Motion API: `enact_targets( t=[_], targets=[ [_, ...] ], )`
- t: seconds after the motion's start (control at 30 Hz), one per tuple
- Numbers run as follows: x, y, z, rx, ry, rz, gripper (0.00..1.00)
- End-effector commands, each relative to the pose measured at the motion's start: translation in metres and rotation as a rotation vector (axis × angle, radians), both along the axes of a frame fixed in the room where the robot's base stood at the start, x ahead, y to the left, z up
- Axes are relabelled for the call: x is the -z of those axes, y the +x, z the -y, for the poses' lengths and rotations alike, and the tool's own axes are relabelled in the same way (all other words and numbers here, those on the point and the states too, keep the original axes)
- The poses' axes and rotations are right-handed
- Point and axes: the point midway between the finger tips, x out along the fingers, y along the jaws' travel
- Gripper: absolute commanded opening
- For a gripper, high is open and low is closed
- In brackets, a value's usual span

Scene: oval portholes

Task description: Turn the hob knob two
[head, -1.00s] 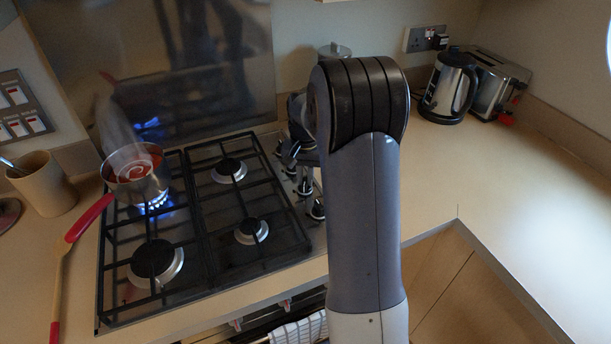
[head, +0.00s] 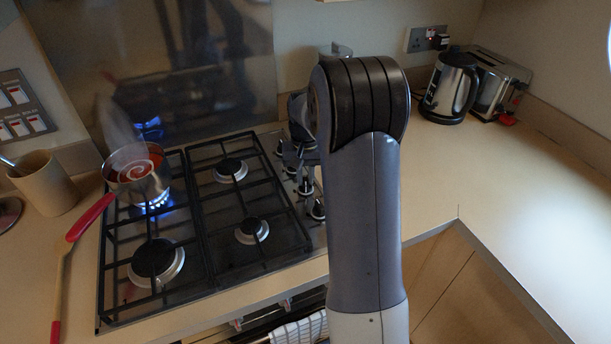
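The hob knobs stand in a row along the right edge of the gas hob (head: 205,225). The two nearest knobs, the front one (head: 317,210) and the one behind it (head: 305,187), show clearly. The farther knobs are partly covered by my gripper (head: 300,160). My gripper points down over the middle and far part of the row, just left of my arm. The arm hides part of it. I cannot tell whether its fingers touch a knob or how far apart they are.
A steaming pan of red soup (head: 137,174) sits on the lit back-left burner, its red handle pointing toward the front left. The other burners show no flame. A kettle (head: 450,88) and toaster (head: 497,85) stand back right. The right worktop (head: 500,180) is clear.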

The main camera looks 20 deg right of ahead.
Motion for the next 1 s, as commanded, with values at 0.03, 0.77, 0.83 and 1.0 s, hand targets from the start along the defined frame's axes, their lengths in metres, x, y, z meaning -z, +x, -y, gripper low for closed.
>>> enact_targets(
  t=[0.03, 0.77, 0.83, 1.0],
  targets=[
    [0.000, 0.000, 0.000, 0.000, 0.000, 0.000, 0.20],
    [-0.041, 0.001, 0.000, 0.001, -0.001, 0.006, 0.35],
    [-0.055, 0.001, 0.000, 0.001, -0.001, 0.006, 0.35],
    [-0.087, 0.001, 0.000, 0.001, 0.000, 0.004, 0.35]
  ],
)
